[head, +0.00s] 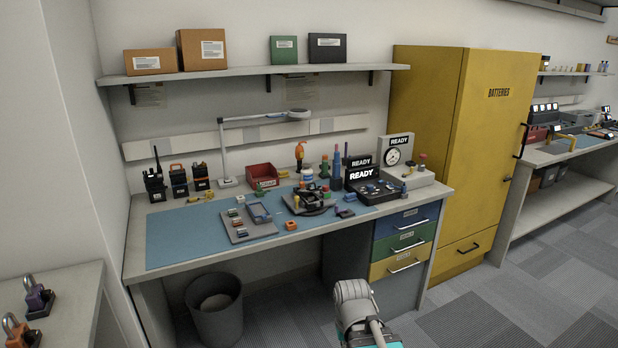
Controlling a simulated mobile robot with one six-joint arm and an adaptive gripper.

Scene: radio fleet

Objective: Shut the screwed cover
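A grey work board (238,238) lies on the blue mat (185,238) of the workbench, with small parts on it. A dark blue-grey device (260,213), perhaps a radio, lies flat at its upper right. I cannot tell which thing has the screwed cover, or whether any cover is open; the details are too small. Part of my own arm shows at the bottom centre, in front of the bench. My gripper's fingers are not visible.
A dark holder (308,204) with tools stands right of the board. A READY box (373,188) and gauge unit (400,160) stand further right. Radios (154,184) and a red bin (262,176) line the back. A lamp (262,117) overhangs. The mat's left part is clear.

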